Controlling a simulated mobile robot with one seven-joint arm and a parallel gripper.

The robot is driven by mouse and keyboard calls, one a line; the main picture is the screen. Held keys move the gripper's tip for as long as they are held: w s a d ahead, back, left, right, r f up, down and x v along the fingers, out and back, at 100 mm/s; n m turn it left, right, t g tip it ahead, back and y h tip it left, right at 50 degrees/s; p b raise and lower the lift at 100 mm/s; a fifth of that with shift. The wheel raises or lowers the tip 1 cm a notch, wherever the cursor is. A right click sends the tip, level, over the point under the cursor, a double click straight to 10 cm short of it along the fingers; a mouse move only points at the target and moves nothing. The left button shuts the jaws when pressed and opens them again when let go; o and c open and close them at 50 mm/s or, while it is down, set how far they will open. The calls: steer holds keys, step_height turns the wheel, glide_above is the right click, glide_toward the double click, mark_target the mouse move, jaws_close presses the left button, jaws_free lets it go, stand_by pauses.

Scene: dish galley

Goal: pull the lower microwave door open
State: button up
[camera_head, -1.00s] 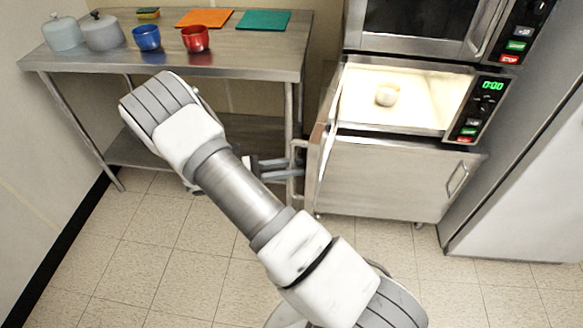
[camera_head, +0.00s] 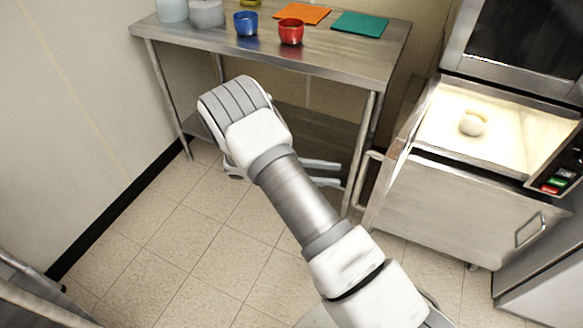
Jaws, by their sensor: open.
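The lower microwave (camera_head: 430,140) is at the right, with its lit cavity in view. Its door (camera_head: 404,122) stands swung wide open to the left, seen nearly edge-on. The door's bar handle (camera_head: 366,180) sticks out on the left side of the door. A small pale round item (camera_head: 472,123) sits inside the cavity. My gripper (camera_head: 338,174) is open, its two fingers pointing right toward the handle. The fingertips look a little left of the handle, with nothing between them. My arm hides the gripper's base.
A steel table (camera_head: 340,62) stands at the back, holding a blue cup (camera_head: 246,22), a red cup (camera_head: 290,31), an orange mat (camera_head: 303,13) and a teal mat (camera_head: 360,23). The upper microwave (camera_head: 520,40) is above. A cabinet (camera_head: 455,210) is below.

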steer(key=v, duration=0.9)
steer(key=shift+a, duration=0.35)
steer(key=shift+w, duration=0.1)
steer(key=s+d+r+m+y+p, duration=0.25)
steer(key=d+r+y, duration=0.2)
steer(key=r, duration=0.55)
steer(key=s+d+r+m+y+p, duration=0.2)
steer(key=s+d+r+m+y, duration=0.15)
steer(key=r+y, duration=0.45)
steer(key=s+d+r+m+t+y+p, duration=0.1)
steer(key=s+r+m+t+y+p, duration=0.4)
steer(key=s+r+m+t, duration=0.4)
steer(key=s+r+p, duration=0.1)
steer(key=s+r, duration=0.5)
steer(key=r, duration=0.2)
steer(key=shift+d+r+t+p, duration=0.15)
steer(key=shift+d+t+p, duration=0.15)
steer(key=shift+d+p, duration=0.1)
steer(key=shift+m, duration=0.3)
